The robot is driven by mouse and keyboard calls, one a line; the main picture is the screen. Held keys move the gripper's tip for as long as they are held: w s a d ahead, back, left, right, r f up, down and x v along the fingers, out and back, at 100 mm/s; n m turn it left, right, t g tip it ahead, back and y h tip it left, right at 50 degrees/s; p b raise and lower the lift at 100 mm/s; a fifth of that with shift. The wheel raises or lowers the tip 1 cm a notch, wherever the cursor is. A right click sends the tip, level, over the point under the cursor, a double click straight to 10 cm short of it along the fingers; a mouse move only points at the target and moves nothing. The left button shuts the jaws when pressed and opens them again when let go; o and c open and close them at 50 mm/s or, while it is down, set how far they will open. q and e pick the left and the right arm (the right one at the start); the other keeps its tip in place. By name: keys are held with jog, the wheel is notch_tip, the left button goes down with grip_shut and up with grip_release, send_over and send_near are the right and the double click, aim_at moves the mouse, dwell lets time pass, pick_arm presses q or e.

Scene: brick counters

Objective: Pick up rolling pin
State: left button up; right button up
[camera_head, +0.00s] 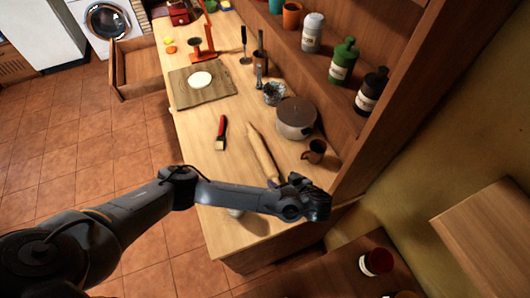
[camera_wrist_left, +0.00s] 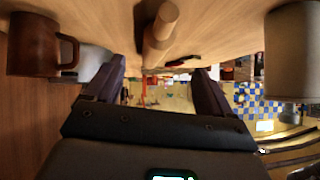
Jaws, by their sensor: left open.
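The wooden rolling pin (camera_head: 262,152) lies lengthwise on the counter, between the red-handled brush and the grey pot. Its near end is close to my left gripper (camera_head: 286,181), which is over the near part of the counter. In the left wrist view the rolling pin (camera_wrist_left: 160,32) shows at the top middle, its handle end toward the camera. The two dark fingers of the left gripper (camera_wrist_left: 157,82) are apart, with nothing held between them. The pin lines up with the gap, but I cannot tell how far above or beyond it the fingers are. My right gripper is not in view.
A brown mug (camera_head: 315,151) and a lidded grey pot (camera_head: 296,117) stand right of the pin. The red-handled brush (camera_head: 221,132) lies left. A pale container (camera_wrist_left: 292,50) stands at right in the wrist view. A cutting board (camera_head: 203,84) with dough lies farther back.

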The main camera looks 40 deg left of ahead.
aim_at(265, 155)
pick_arm(q)
jog(key=w+a+n, duration=0.1)
jog(key=w+a+y+b, duration=0.1)
jog(key=a, duration=0.1)
jog(key=w+a+n+y, duration=0.1)
jog(key=w+a, duration=0.1)
jog(key=shift+r+n, duration=0.2)
jog(key=shift+n, duration=0.1)
jog(key=shift+w+a+f+b, duration=0.1)
jog(key=shift+a+f+b, duration=0.1)
jog(key=shift+b, duration=0.35)
jog(key=b+x, duration=0.2)
jog(key=shift+f+b, duration=0.1)
jog(key=shift+b, duration=0.3)
jog(key=shift+x, duration=3.9)
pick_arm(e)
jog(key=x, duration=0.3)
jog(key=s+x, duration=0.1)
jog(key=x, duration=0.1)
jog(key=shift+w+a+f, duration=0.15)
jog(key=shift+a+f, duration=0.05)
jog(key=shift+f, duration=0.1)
pick_arm(q)
jog(key=shift+d, duration=0.1)
jog(key=c, duration=1.4)
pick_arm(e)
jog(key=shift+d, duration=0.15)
